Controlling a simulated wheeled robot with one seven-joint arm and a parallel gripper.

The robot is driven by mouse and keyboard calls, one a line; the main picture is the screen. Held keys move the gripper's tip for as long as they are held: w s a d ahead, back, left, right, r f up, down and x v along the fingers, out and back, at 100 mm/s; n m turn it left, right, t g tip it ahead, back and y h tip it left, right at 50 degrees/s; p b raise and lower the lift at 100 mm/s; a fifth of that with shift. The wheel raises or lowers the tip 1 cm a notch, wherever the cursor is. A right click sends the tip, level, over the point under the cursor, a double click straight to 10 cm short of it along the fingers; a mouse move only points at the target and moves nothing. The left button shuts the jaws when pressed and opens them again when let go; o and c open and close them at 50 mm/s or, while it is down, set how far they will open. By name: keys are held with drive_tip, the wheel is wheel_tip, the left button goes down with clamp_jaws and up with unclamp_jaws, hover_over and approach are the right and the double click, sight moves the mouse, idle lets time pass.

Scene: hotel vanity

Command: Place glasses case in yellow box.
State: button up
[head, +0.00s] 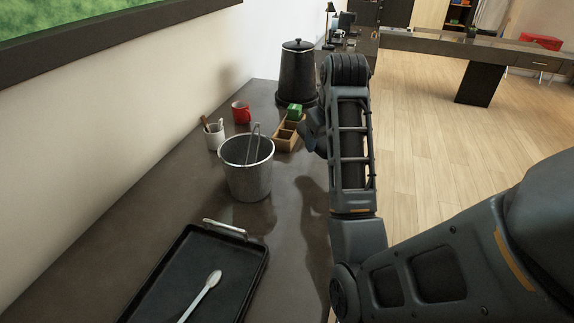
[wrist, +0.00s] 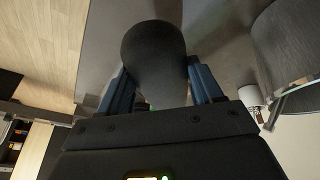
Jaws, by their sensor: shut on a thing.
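A dark grey, rounded case, seemingly the glasses case (wrist: 153,52), fills the space between the two fingers of my gripper (wrist: 160,78) in the wrist view. My gripper is shut on it. In the head view my gripper (head: 313,130) is mostly hidden behind my arm, and I cannot make out the case there. A tan-yellow divided box (head: 287,139), seemingly the yellow box, sits on the dark counter just left of my gripper. A green item (head: 294,111) is at its far end. My arm may hide part of the box's right side.
A metal bucket (head: 247,172) with tongs stands nearer on the counter (head: 285,225). A white cup (head: 215,138), a red mug (head: 241,112) and a tall black canister (head: 298,75) stand around the box. A black tray (head: 190,268) with a spoon lies in front.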

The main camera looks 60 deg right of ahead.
drive_tip(key=w+a+f, duration=0.2)
drive_tip(key=w, duration=0.1)
drive_tip(key=w+a+f, duration=0.1)
drive_tip(key=w, duration=0.1)
drive_tip(key=shift+w+a+f, duration=0.1)
drive_tip(key=shift+w+f, duration=0.1)
drive_tip(key=shift+f, duration=0.15)
drive_tip(key=shift+f+p, duration=0.5)
drive_tip(key=shift+f, duration=1.55)
drive_tip(key=shift+f, duration=0.15)
drive_tip(key=o, duration=1.1)
drive_tip(key=shift+v, duration=6.1)
